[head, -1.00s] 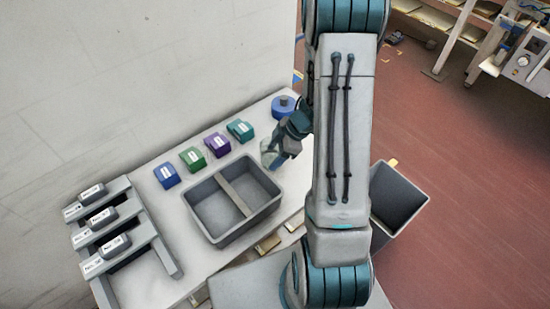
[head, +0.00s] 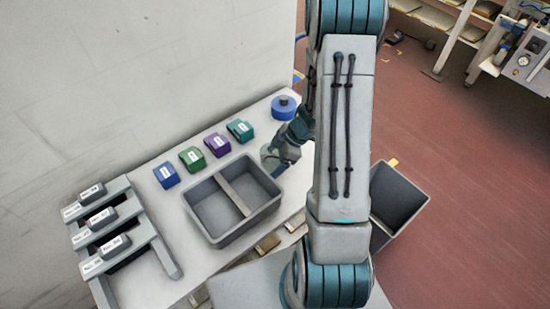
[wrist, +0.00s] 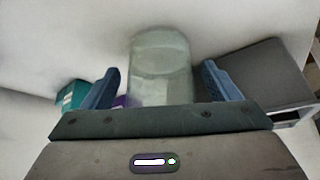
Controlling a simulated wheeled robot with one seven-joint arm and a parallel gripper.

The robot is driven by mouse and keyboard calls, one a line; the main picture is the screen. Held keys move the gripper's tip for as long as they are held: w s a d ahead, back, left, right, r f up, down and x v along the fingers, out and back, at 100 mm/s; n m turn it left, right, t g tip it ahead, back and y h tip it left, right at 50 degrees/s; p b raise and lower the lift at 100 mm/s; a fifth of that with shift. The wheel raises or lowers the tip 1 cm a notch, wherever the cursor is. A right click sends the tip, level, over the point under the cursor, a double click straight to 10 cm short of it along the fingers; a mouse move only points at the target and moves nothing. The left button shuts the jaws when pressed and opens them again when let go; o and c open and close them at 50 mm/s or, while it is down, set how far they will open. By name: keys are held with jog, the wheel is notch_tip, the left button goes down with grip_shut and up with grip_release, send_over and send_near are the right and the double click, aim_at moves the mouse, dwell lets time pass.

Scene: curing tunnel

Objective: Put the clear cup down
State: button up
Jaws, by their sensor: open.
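The clear cup (wrist: 160,62) shows in the wrist view as a pale, see-through cylinder between the two blue fingers of my gripper (wrist: 160,88). The fingers stand apart, with a gap on each side of the cup. In the head view the cup (head: 268,154) is a pale shape at the white table, right by my gripper (head: 276,160) and just behind the divided grey bin. My arm hides part of the cup and gripper there. I cannot tell for sure whether the cup's base touches the table.
The grey divided bin (head: 215,237) stands close to my gripper. Several coloured boxes, such as the teal box (head: 240,130), line the table's back. A blue round thing (head: 284,107) sits at the far corner. A grey rack (head: 165,258) is at left; a floor bin (head: 400,222) is right.

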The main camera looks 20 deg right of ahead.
jog(key=v, duration=1.1)
jog(key=w+r+m+t+h, duration=0.2)
jog(key=w+r+t+h, duration=0.1)
jog(key=w+r+t, duration=0.45)
notch_tip(320, 180, up, 12)
jog(key=d+m+t+h, duration=0.1)
jog(key=d+m+h, duration=0.1)
jog(key=m+h, duration=0.35)
jog(key=s+a+m+g+y, duration=0.1)
jog(key=s+a+m+g, duration=0.1)
jog(key=s+a, duration=0.2)
jog(key=s+a+m+g, duration=0.2)
jog(key=s+a+m, duration=0.1)
jog(key=s, duration=0.7)
jog(key=s+a+m+g+y, duration=0.1)
jog(key=s+a+m+g, duration=0.1)
jog(key=s+a, duration=0.3)
jog(key=s, duration=0.3)
jog(key=shift+a+f+y+p, duration=0.15)
jog(key=shift+a+y+p, duration=0.15)
jog(key=shift+a+y, duration=0.05)
jog(key=shift+w+f+b, duration=0.1)
jog(key=shift+f+b, duration=1)
jog(key=shift+f, duration=0.2)
